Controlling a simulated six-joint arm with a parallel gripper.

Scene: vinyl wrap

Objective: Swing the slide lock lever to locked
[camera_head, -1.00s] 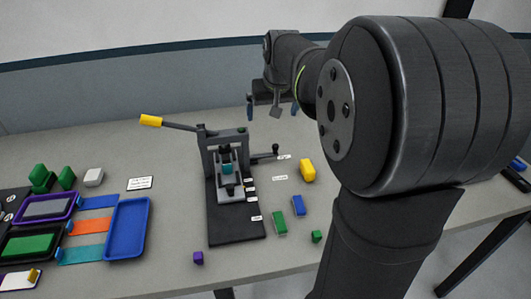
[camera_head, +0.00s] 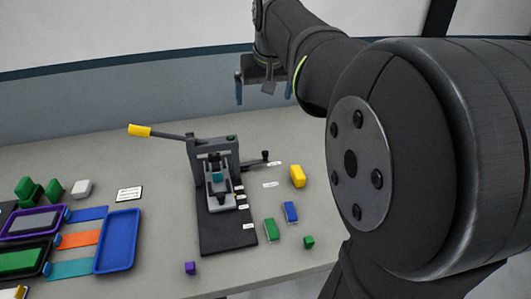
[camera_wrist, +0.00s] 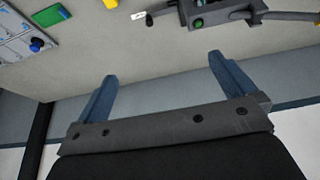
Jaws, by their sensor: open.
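The dark grey press fixture (camera_head: 217,180) stands on the table in the head view, with a yellow-gripped handle (camera_head: 140,131) reaching left. A short lever with a black knob (camera_head: 265,155) sticks out from its right side, beside a small white label; I take it to be the slide lock lever. The black knob (camera_wrist: 149,20) also shows at the top of the wrist view, next to part of the fixture (camera_wrist: 205,12). My gripper (camera_head: 264,95) is open and empty, above and behind the fixture. Its two blue fingers (camera_wrist: 164,85) are apart, with the lever beyond them.
A yellow block (camera_head: 297,176), a green block (camera_head: 271,229) and a blue block (camera_head: 291,212) lie right of the fixture. A blue tray (camera_head: 118,241) and coloured strips are at left. A small purple cube (camera_head: 190,268) lies near the front edge.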

